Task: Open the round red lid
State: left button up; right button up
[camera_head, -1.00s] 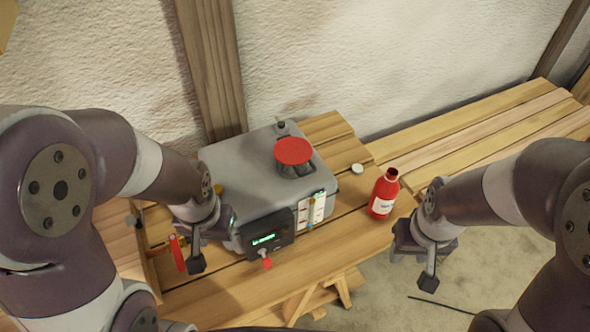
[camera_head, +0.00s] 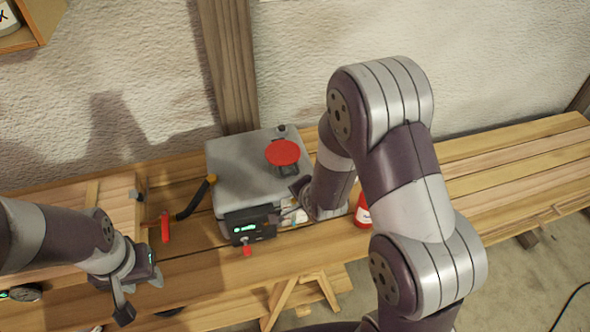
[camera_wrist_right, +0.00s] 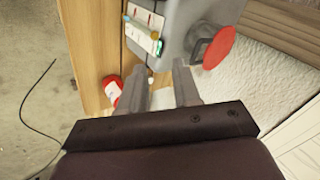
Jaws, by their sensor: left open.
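The round red lid (camera_head: 283,152) sits on top of the grey machine (camera_head: 235,175), over a dark fitting. I cannot tell that it has been opened. In the right wrist view the lid (camera_wrist_right: 215,48) shows beyond and right of the fingers, apart from them. My right gripper (camera_wrist_right: 168,90) is open with nothing between its fingers, close to the machine. In the head view my right forearm comes down right of the lid, and its gripper is partly hidden at the machine's front right. My left gripper (camera_head: 139,296) is open and empty at the bench's front left, away from the lid.
A red bottle (camera_head: 362,212) stands right of the machine, partly hidden by my right arm. A red-handled tool (camera_head: 165,228) and a dark curved hose (camera_head: 194,202) are left of the machine. The bench planks (camera_head: 500,178) at right are clear.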

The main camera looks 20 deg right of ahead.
aim_at(291, 175)
jog(key=w+f+m+b, duration=0.1)
jog(key=w, duration=0.2)
jog(key=w+f+m+t+b, duration=0.1)
jog(key=w+m+b, duration=0.1)
jog(key=w, duration=0.1)
jog(key=w+f+m+t+b, duration=0.1)
jog(key=w+f+b, duration=0.1)
jog(key=w, duration=0.1)
jog(key=shift+w+d, duration=0.2)
jog(key=shift+w, duration=0.2)
jog(key=shift+w+f+b, duration=0.4)
jog(key=shift+w+b, duration=0.3)
jog(key=shift+w, duration=0.05)
pick_arm(q)
notch_tip(291, 175, down, 6)
jog(key=s, duration=0.1)
jog(key=shift+f, duration=0.15)
jog(key=shift+d, duration=0.1)
